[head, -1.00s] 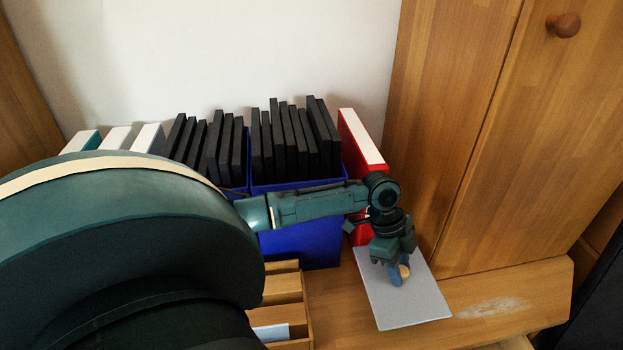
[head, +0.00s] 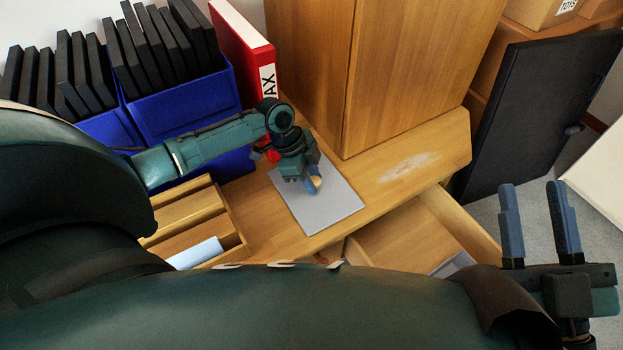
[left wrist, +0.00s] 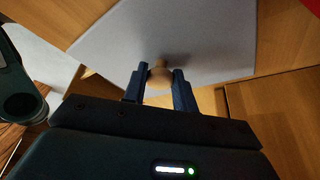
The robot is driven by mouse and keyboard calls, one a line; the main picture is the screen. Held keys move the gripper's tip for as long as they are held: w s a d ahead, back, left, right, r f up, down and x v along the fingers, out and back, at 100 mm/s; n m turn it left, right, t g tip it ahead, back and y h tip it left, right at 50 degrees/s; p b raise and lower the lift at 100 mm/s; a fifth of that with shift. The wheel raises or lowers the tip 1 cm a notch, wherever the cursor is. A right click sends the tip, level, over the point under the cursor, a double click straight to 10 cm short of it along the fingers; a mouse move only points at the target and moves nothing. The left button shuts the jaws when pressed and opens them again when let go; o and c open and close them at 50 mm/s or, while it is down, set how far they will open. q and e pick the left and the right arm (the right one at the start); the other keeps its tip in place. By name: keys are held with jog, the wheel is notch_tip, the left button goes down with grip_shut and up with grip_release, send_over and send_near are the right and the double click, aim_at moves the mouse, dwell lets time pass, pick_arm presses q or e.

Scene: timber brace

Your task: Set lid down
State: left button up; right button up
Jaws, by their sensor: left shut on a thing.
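The lid is a flat light-grey panel (head: 325,208) with a small round wooden knob (head: 316,182). It lies level at the wooden desk top, in front of the cabinet; I cannot tell whether it touches the surface. My left gripper (head: 312,186) points down and is shut on the knob. In the left wrist view the blue fingers of this gripper (left wrist: 158,75) sit either side of the knob (left wrist: 160,74), with the lid (left wrist: 190,35) spreading beyond. My right gripper (head: 538,186) is raised at the right, fingers apart and empty.
An open drawer (head: 420,235) juts out below the desk's front edge. A wooden tray (head: 190,225), blue file boxes (head: 190,105) and a red binder (head: 243,55) stand to the left. The cabinet (head: 400,75) is behind. Bare desk top with a pale patch (head: 408,166) is to the right.

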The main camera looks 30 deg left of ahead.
pick_arm(q)
jog(key=o, duration=1)
jog(key=p+v, duration=0.3)
jog(key=v, duration=0.4)
jog(key=shift+r+p, duration=0.3)
jog(key=shift+p, duration=0.05)
pick_arm(e)
jog(key=f+m+h, duration=0.1)
jog(key=s+f+m+g+h, duration=0.1)
jog(key=f, duration=0.1)
jog(key=shift+h, duration=0.3)
